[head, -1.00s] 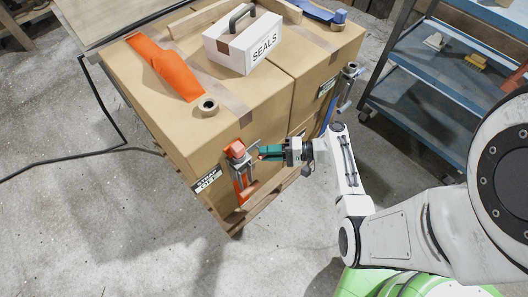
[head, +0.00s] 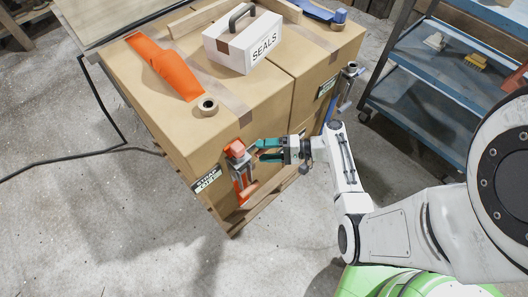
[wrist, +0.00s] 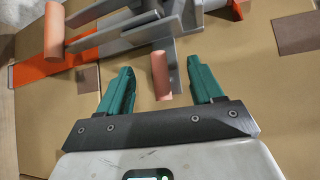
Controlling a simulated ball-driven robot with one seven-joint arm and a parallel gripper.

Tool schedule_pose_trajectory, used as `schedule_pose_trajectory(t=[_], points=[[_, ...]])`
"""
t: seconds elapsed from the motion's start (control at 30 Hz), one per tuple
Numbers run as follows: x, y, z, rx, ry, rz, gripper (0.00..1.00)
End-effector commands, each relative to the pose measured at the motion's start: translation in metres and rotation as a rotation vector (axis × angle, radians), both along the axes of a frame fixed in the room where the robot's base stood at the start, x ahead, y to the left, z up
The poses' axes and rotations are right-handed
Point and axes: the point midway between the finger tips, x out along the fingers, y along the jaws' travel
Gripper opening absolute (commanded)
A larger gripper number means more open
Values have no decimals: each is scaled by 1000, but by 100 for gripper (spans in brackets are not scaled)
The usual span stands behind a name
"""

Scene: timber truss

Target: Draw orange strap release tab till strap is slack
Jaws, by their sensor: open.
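An orange strap (head: 165,68) runs over the left carton's top. Its grey ratchet buckle (head: 241,166) sits on the carton's front face, with orange parts above and below. In the wrist view the grey buckle (wrist: 120,40) fills the top, beside the orange strap (wrist: 30,72). A small salmon-orange tab (wrist: 161,76) shows between my green fingers, with clear gaps on both sides. My gripper (head: 260,150) is open, just right of the buckle, and also shows in the wrist view (wrist: 163,78). The strap behind the buckle is partly hidden.
A white SEALS case (head: 243,42) and a tape roll (head: 207,106) stand on the cartons. A blue strap (head: 318,10) with its own buckle (head: 349,72) is on the right carton. A blue cart (head: 425,100) stands at right. The floor at left is mostly clear, with a black cable.

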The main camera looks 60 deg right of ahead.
Motion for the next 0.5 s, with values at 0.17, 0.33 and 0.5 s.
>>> schedule_pose_trajectory(t=[0.17,0.33,0.5], points=[[0,0,0,-1,0,0,66],[-7,-5,2,-1,-1,-2,66],[-18,-11,4,-1,-1,-2,66]])
